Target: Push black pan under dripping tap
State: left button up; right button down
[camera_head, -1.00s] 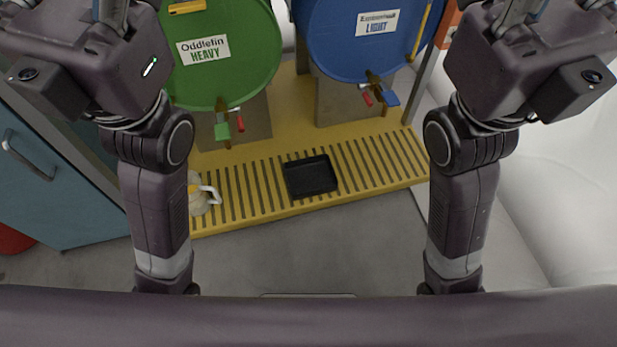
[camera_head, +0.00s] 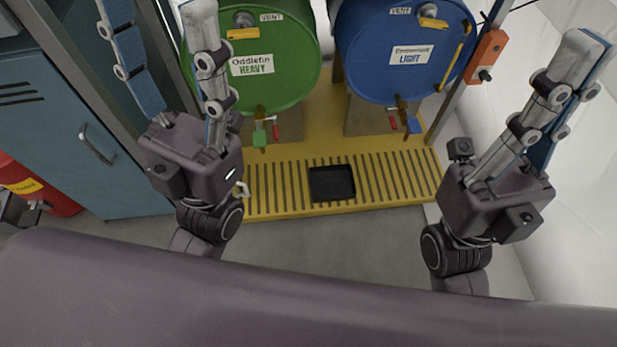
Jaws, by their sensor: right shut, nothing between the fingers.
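The black pan (camera_head: 332,183) is a shallow rectangular tray lying flat on the yellow slatted platform (camera_head: 290,208). It sits between the tap (camera_head: 263,128) of the green drum (camera_head: 250,85) and the tap (camera_head: 405,118) of the blue drum (camera_head: 395,65), in front of both. I cannot see which tap drips. My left gripper (camera_head: 158,12) is raised left of the pan, its fingers spread and empty. My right gripper (camera_head: 590,45) is raised far to the right, its fingers shut together with nothing between them. Both are well apart from the pan.
A pale jug (camera_head: 241,189) stands on the platform left of the pan, mostly hidden by my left arm. A blue-grey cabinet (camera_head: 60,130) and a red container (camera_head: 40,190) are at left. An orange box (camera_head: 486,55) hangs at right. Grey floor (camera_head: 340,240) in front is clear.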

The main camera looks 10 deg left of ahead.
aim_at(334, 183)
jog(key=i+l, duration=0.1)
jog(key=l, duration=0.25)
jog(key=i+l+u, duration=0.15)
jog(key=l, duration=0.2)
jog(key=i+l, duration=0.1)
jog(key=l, duration=0.25)
jog(key=i+l+u, duration=0.1)
jog(key=l, duration=0.3)
jog(key=u, duration=1.9)
